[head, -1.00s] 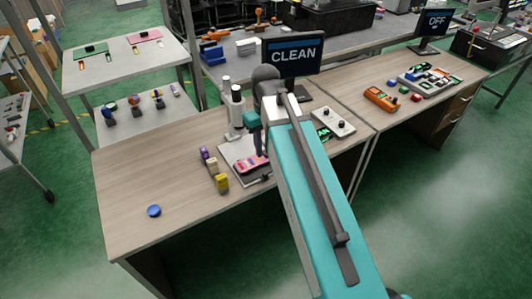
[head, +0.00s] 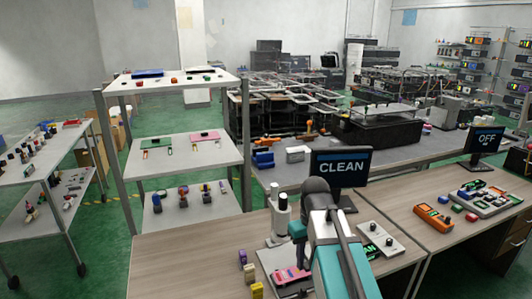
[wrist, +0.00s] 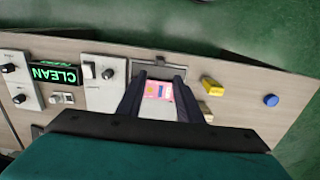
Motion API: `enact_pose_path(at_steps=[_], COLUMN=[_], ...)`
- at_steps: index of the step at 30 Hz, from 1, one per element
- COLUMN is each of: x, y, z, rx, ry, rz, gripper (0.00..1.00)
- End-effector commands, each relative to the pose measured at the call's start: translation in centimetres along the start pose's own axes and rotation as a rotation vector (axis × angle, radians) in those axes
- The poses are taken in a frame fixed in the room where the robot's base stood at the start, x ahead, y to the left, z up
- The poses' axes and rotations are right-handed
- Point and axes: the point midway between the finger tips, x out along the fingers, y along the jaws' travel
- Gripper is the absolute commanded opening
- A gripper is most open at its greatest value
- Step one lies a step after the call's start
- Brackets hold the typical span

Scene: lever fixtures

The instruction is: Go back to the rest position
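My gripper (wrist: 161,76) shows in the wrist view with its two dark fingers apart. A pink device with a coloured face (wrist: 158,91) appears between and below the fingers; I see no finger closed on it. In the head view the pink device (head: 291,275) lies on a pale plate on the wooden bench, beside my arm. My teal arm reaches over the bench there, and the fingers cannot be made out clearly. A white upright instrument (head: 281,212) stands just behind the plate.
A CLEAN screen (head: 341,168) and a knob panel (head: 382,240) stand near my arm. An orange device (head: 433,217) lies farther right. Yellow blocks (wrist: 212,86) and a blue button (wrist: 271,100) sit on the bench. Shelves (head: 185,148) stand at the left.

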Motion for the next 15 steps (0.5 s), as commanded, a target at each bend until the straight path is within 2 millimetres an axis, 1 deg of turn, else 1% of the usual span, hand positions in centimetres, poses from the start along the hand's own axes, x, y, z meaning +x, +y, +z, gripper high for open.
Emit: enact_pose_path(at_steps=[5, 11, 15], x=[3.1, 7.9, 11.2], y=[-0.1, -0.4, -0.8], z=[0.8, 2.5, 4.0], rx=[0.002, 0.005, 0.007], ry=[-0.052, -0.135, -0.193], rz=[-0.015, -0.039, -0.057], gripper=[0.33, 0.33, 0.33])
